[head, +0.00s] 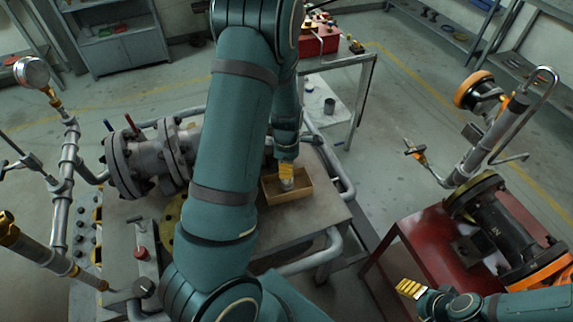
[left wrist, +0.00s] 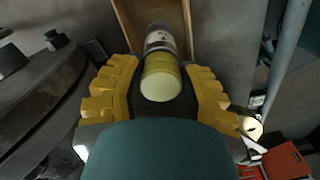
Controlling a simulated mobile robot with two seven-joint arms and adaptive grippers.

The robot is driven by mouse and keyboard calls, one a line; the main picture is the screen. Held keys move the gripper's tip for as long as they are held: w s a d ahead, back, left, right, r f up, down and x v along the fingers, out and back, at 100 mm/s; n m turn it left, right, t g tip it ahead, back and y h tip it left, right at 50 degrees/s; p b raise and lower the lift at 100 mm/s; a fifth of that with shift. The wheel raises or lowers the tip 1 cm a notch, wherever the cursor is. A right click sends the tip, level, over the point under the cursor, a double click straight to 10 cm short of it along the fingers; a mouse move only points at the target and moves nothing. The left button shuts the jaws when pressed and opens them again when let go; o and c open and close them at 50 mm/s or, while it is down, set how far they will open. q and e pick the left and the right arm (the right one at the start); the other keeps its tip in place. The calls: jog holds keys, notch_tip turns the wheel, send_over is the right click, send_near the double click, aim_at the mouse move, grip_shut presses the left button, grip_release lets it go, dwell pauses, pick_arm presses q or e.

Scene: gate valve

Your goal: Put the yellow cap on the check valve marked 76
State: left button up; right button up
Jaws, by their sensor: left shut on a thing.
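My left gripper (head: 286,170) reaches down at the tan open box on the metal table. In the left wrist view its yellow fingers (left wrist: 160,88) are shut on a small cylinder (left wrist: 160,80) with a pale yellow end and a white label. I cannot tell whether this is the yellow cap. A grey flanged valve (head: 150,160) lies on the table to the left. A black flanged valve (head: 497,228) sits on the red stand at right. No mark 76 is legible. My right gripper (head: 410,289) is at the lower right; its opening is unclear.
The box (head: 270,190) has low walls. A yellow disc (head: 172,215) is partly hidden behind my left arm. A gauge pipe (head: 65,150) stands at left, and a pipe with an orange fitting (head: 490,140) at right. The floor between the tables is clear.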

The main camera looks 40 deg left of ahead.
pick_arm(q)
jog(key=o, duration=1.4)
jog(key=shift+c, duration=0.2)
jog(key=shift+r+p, duration=3.8)
jog(key=shift+r, duration=0.25)
jog(key=shift+f, duration=0.1)
